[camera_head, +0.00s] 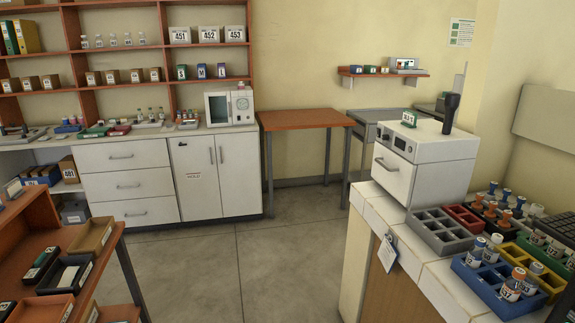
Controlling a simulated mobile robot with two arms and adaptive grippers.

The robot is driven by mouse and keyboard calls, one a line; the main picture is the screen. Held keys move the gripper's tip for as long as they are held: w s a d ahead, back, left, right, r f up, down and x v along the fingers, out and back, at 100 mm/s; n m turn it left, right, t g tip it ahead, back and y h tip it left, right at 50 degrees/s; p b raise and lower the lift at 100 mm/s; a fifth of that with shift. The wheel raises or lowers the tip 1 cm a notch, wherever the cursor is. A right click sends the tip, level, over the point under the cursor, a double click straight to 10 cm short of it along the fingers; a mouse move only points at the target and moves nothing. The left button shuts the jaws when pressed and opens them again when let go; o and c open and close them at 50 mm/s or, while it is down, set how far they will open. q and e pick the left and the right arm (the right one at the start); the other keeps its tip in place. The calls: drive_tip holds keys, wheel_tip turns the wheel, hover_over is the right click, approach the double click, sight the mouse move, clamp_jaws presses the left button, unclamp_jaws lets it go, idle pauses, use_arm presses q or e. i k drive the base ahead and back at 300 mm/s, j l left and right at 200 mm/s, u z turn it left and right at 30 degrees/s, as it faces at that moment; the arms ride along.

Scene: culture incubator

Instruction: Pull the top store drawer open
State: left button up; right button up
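A white cabinet with three stacked drawers stands against the back wall at left. Its top drawer (127,156) has a grey bar handle (120,157) and looks shut, flush with the drawers below it. The middle drawer (150,183) and the bottom drawer (158,210) also look shut. Neither of my grippers shows in this view, so whether they are open or shut is hidden.
Grey floor (210,275) lies clear before the drawers. An orange-brown shelf unit (40,235) with trays stands at front left. A white-tiled counter (400,245) with an incubator box (425,160) and vial racks is at right. An orange table (305,119) stands behind.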

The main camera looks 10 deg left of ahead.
sight(137, 153)
drive_tip(key=i+j+u, duration=0.25)
drive_tip(key=i+u, duration=0.15)
drive_tip(key=i, duration=0.9)
drive_tip(key=i+l+u, duration=0.1)
drive_tip(key=i+u, duration=0.3)
drive_tip(key=i, duration=0.85)
drive_tip(key=i+u, duration=0.15)
drive_tip(key=i, duration=0.35)
drive_tip(key=i+l+u, duration=0.15)
drive_tip(key=i, duration=0.35)
drive_tip(key=i+l+u, duration=0.15)
drive_tip(key=i, duration=0.4)
